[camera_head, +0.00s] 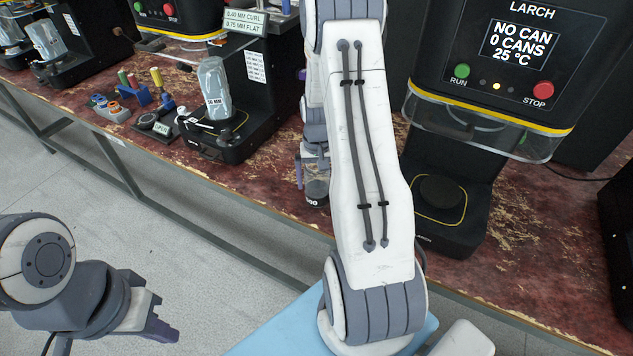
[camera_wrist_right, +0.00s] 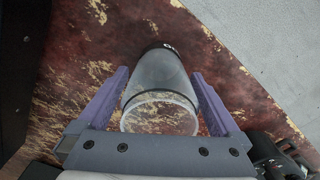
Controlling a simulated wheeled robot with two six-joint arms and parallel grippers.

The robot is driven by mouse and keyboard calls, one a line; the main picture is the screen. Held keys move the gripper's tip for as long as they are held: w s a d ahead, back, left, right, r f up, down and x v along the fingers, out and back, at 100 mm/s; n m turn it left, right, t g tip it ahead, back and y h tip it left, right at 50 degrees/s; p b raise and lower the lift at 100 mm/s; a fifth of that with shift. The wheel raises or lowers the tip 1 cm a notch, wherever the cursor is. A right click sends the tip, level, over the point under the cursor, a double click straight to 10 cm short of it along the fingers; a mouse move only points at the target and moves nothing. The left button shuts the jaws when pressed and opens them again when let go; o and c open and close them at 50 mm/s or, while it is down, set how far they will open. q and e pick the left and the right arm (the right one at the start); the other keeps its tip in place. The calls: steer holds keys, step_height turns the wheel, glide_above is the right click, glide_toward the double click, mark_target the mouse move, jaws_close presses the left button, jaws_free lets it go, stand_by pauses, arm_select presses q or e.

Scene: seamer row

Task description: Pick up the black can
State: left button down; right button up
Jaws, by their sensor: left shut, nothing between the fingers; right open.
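A see-through can with a black band and white lettering at its far end (camera_wrist_right: 160,92) stands between the fingers of my right gripper (camera_wrist_right: 160,73) in the right wrist view. The purple fingers are open, one on each side of the can; I cannot tell whether either touches it. In the head view, the can's black lower part (camera_head: 316,194) shows on the bench, partly hidden by my right arm and gripper. My left gripper (camera_head: 157,326) is shut and empty, low at the left over the floor, away from the bench.
The worn red bench (camera_head: 265,195) runs diagonally across the head view. A black machine (camera_head: 500,90) reading "NO CAN, 0 CANS" stands right of my right arm. A black stand (camera_head: 245,110) with a "50 MM" tag and small coloured parts (camera_head: 150,95) are to the left.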

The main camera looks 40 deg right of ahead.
steer(key=shift+f, duration=0.45)
steer(key=shift+c, duration=0.3)
steer(key=c, duration=1)
steer(key=shift+r, duration=0.15)
